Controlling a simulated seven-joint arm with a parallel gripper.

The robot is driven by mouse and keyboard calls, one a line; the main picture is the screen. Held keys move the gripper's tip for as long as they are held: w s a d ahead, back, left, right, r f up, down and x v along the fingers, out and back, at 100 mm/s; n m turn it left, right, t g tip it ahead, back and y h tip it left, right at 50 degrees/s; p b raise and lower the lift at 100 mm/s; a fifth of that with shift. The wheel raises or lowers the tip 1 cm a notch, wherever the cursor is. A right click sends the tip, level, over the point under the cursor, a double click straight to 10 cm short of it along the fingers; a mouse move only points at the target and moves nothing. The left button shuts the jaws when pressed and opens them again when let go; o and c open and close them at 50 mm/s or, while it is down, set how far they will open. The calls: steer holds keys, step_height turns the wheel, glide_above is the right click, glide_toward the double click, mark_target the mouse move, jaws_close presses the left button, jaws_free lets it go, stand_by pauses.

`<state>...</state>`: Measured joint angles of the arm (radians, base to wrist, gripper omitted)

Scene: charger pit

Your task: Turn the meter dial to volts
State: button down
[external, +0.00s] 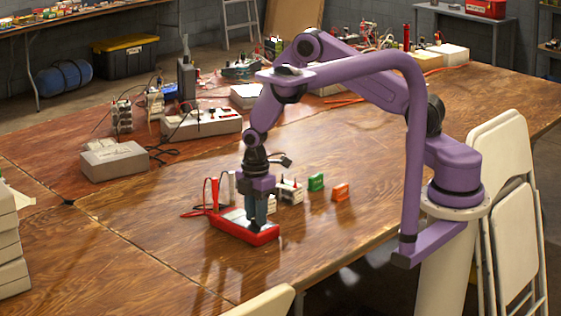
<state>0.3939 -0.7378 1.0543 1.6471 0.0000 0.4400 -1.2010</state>
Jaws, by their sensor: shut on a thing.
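A red multimeter (265,238) with a pale face lies flat on the wooden table, near the front middle. A red probe lead (192,211) runs off its left side, with a red probe (215,192) standing upright beside a white one. My gripper (255,226) points straight down over the meter, its fingertips at the meter's face. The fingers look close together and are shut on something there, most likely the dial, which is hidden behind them. The dial's setting cannot be read in this view.
Grey boxes (113,160) and a power strip (205,122) lie further back. The table is clear at front left. Chairs (505,200) stand at right.

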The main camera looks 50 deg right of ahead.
steer(key=shift+m, duration=0.3)
steer(key=m, duration=1)
steer(key=shift+m, duration=0.4)
steer(key=c, duration=0.9)
jaws_free()
steer(key=shift+r, duration=0.1)
step_height(320, 180, up, 17)
steer(key=shift+r, duration=0.15)
